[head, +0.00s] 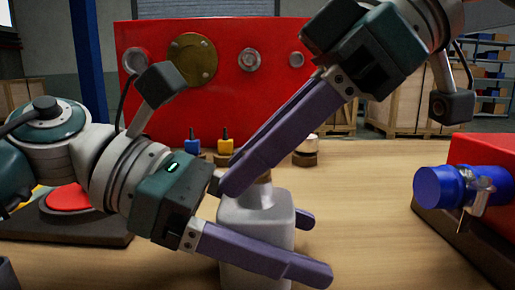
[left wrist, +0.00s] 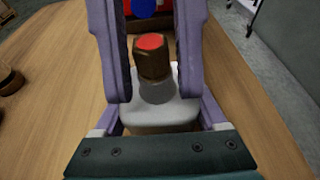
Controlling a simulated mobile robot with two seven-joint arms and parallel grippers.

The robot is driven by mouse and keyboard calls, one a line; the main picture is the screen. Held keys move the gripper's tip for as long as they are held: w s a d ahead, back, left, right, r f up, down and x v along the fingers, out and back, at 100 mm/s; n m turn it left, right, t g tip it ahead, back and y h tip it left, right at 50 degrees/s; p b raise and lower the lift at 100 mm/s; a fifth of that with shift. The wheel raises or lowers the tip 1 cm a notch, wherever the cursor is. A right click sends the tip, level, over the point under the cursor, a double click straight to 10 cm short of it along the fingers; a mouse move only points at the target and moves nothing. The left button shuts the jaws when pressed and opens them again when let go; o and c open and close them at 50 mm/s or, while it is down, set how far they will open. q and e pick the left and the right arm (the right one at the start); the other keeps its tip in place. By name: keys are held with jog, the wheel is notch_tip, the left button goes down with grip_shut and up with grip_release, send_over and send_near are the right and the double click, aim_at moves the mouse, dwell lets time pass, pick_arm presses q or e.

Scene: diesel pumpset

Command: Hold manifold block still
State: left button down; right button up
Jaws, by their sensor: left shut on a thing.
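The manifold block (head: 257,217) is a pale grey-white block with rounded edges, standing on the wooden bench. My left gripper (head: 312,246) has its purple fingers on either side of it, shut on it. The left wrist view also shows the block (left wrist: 160,115) between the fingers (left wrist: 155,70). A brown fitting with a red top (left wrist: 152,58) stands up from the block. In the head view, my right gripper (head: 230,185) reaches down from the upper right, its fingertips over the block's top. They hide most of the fitting, and their gap does not show clearly.
A red panel (head: 300,90) with round fittings stands behind the bench (head: 370,190). Blue (head: 192,147) and yellow (head: 226,147) pieces stand near it. A blue cylinder (head: 440,187) on a red unit is at right. A red disc (head: 68,198) lies left. Bench between block and blue cylinder is clear.

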grip_shut()
jog(key=shift+o, duration=1.2)
grip_release()
